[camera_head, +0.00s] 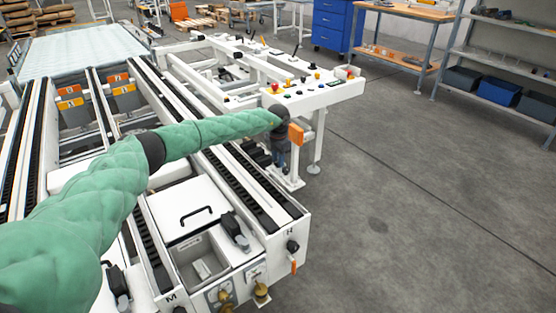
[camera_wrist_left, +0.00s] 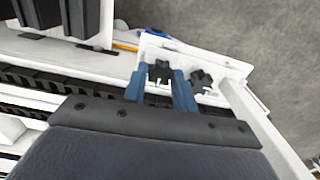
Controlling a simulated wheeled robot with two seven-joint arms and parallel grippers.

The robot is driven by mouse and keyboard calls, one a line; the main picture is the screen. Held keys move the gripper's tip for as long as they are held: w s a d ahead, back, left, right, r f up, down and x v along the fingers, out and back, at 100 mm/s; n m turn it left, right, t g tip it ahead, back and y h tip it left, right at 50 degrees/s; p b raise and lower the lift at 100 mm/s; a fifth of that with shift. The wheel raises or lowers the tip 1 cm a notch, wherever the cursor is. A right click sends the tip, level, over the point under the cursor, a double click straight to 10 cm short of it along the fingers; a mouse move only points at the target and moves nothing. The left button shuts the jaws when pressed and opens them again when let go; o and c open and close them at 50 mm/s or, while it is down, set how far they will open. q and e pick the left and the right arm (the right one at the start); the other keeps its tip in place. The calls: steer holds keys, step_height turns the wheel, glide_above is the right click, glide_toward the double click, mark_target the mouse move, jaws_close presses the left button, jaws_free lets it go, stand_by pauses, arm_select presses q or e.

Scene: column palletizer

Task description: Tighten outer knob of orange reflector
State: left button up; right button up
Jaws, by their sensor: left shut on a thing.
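An orange reflector (camera_head: 296,135) sits beside the post under the control panel in the head view. My left gripper (camera_head: 279,160) hangs just left of it, fingers pointing down, and hides the reflector's mount. In the left wrist view, a white bracket (camera_wrist_left: 190,58) carries two black star-shaped knobs. The blue fingers of my left gripper (camera_wrist_left: 160,82) are shut on one knob (camera_wrist_left: 160,71). The other knob (camera_wrist_left: 202,79) sits to its right, free. I cannot tell from the pictures which knob is the outer one. My right gripper is not in view.
The white control panel (camera_head: 312,92) with buttons stands just above the gripper. Conveyor rails (camera_head: 235,180) run beneath my left arm. Another orange reflector (camera_head: 294,266) is at the conveyor's near corner. The grey floor (camera_head: 410,190) on the right is clear.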

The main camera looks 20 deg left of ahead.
arm_select(q)
steer(key=o, duration=1)
step_height(320, 180, up, 8)
steer(key=shift+f, duration=0.15)
